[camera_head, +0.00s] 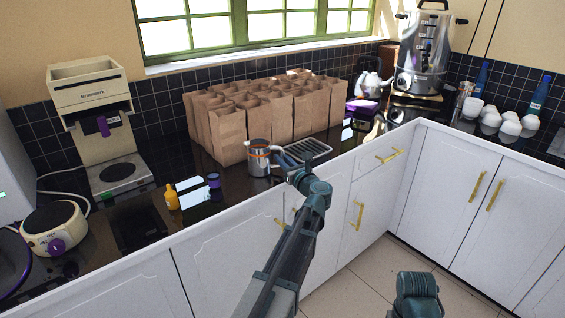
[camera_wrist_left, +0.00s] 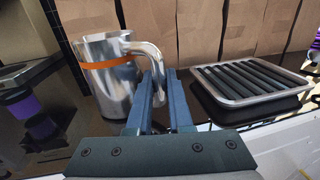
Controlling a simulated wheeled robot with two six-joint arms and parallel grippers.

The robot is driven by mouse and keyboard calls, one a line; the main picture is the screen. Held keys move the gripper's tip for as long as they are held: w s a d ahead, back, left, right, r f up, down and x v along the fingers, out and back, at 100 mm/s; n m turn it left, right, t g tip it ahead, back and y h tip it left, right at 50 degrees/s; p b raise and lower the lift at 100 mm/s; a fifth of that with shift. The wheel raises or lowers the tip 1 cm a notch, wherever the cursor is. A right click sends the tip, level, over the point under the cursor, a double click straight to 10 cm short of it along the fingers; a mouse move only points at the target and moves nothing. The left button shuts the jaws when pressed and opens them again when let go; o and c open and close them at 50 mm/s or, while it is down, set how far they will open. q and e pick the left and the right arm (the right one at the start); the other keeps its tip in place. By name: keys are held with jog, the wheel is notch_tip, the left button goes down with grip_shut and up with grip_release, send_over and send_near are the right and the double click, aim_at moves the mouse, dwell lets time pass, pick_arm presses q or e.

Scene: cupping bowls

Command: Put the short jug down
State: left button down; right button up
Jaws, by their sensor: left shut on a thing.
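The short jug (camera_head: 259,160) is a shiny steel jug with an orange band, upright at the counter in front of the paper bags. It also shows in the left wrist view (camera_wrist_left: 108,85), with its handle toward me. My left gripper (camera_head: 281,160) is shut on the jug's handle; its two fingers (camera_wrist_left: 159,85) are on either side of the handle in the left wrist view. The jug's base is at or just above the dark counter (camera_head: 225,205); I cannot tell if it touches. My right gripper is not in view.
A slatted drip tray (camera_head: 304,150) lies right of the jug. Several brown paper bags (camera_head: 228,135) stand close behind. Some dark counter is clear between cup and jug.

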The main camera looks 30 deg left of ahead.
pick_arm(q)
jog(key=shift+f, duration=0.2)
jog(key=c, duration=0.8)
grip_release()
jog(key=shift+r, duration=0.1)
jog(key=shift+c, duration=0.2)
jog(key=shift+r, duration=0.25)
jog(key=v, duration=1.2)
jog(key=shift+f, duration=0.2)
